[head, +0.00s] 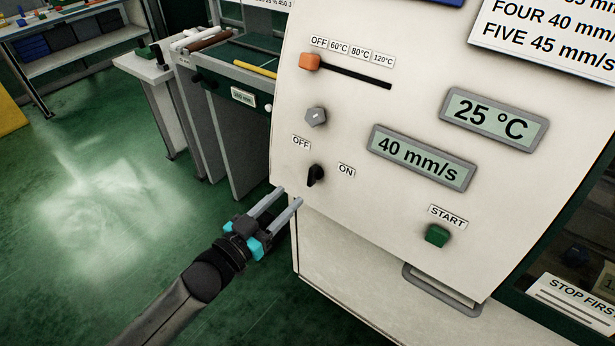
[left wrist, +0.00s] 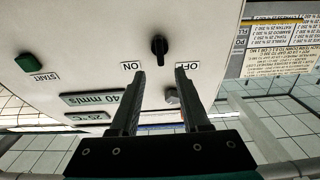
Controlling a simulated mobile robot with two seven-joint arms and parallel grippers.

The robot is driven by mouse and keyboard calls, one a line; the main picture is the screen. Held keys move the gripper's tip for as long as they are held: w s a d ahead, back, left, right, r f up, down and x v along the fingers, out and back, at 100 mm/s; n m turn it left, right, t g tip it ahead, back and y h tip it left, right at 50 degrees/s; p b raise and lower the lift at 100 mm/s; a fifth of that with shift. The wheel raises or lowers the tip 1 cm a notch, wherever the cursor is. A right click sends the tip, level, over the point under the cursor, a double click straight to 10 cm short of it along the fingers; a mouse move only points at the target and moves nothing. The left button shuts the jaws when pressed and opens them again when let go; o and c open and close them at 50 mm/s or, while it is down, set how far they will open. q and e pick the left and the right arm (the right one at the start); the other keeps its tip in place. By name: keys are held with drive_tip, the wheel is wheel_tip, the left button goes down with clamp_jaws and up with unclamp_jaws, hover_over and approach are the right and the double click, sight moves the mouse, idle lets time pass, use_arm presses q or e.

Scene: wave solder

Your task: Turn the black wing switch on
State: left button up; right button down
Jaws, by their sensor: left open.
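The black wing switch (head: 315,175) is on the pale front panel (head: 345,215), between the OFF label (head: 300,142) at its upper left and the ON label (head: 346,171) at its right. I cannot tell clearly which label its wing points to. My left gripper (head: 289,196) is open and empty, a little below and left of the switch in the head view. In the left wrist view the switch (left wrist: 159,46) shows beyond the gap between the fingertips (left wrist: 159,74), apart from both. My right gripper is not in view.
Above the switch are a grey knob (head: 316,117) and an orange slider (head: 309,61). A green START button (head: 437,235) and a grey handle (head: 440,290) are at the lower right. A conveyor (head: 240,75) stands to the left. The green floor (head: 110,240) there is clear.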

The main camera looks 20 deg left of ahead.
sight(309, 176)
use_arm(q)
drive_tip(key=x, duration=0.8)
drive_tip(key=shift+w, duration=0.15)
clamp_jaws()
idle(0.5)
